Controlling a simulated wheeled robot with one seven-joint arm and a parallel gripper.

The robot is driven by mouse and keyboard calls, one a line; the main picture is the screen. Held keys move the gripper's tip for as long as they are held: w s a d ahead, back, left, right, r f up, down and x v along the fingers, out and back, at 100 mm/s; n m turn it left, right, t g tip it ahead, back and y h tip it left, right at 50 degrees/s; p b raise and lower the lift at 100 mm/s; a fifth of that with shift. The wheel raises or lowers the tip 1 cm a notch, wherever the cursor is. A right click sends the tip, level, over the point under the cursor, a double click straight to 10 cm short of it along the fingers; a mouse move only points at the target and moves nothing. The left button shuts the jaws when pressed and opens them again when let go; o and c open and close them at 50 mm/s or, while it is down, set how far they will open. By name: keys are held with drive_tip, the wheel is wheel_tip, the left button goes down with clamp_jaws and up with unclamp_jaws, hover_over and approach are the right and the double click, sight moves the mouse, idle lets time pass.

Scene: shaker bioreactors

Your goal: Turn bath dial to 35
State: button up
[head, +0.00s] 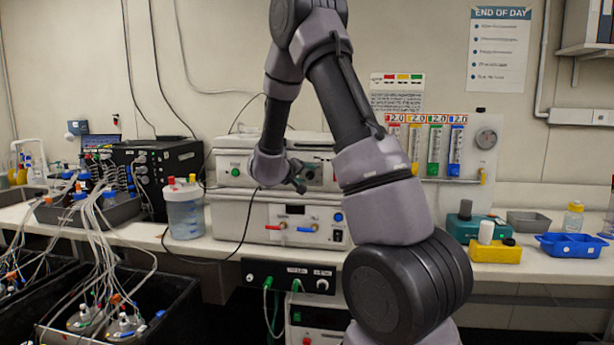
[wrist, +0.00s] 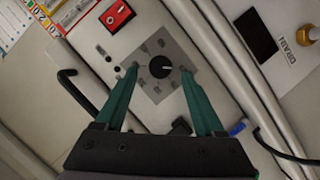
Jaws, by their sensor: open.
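The bath dial (wrist: 161,67) is a round black knob with a pale pointer line. It sits on a grey square plate (wrist: 151,88) with small marks around it, too small to read. In the wrist view the pointer points right in the picture. My gripper (wrist: 158,64) is open, its two green fingers on either side of the dial, apart from it in the picture. I cannot tell how far off the panel the tips are. In the head view my gripper (head: 299,187) is at the front of the upper white unit (head: 232,170), and the dial cannot be made out.
A red rocker switch (wrist: 117,15) is above the dial plate, and a black hook-shaped handle (wrist: 82,93) is at its left. A lower white unit (head: 260,222) has red and blue taps. A clear jar (head: 184,215) stands left; a yellow block (head: 496,251) and blue tray (head: 571,246) stand right.

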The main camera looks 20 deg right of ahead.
sight(310, 175)
drive_tip(key=shift+x, duration=1.1)
clamp_jaws()
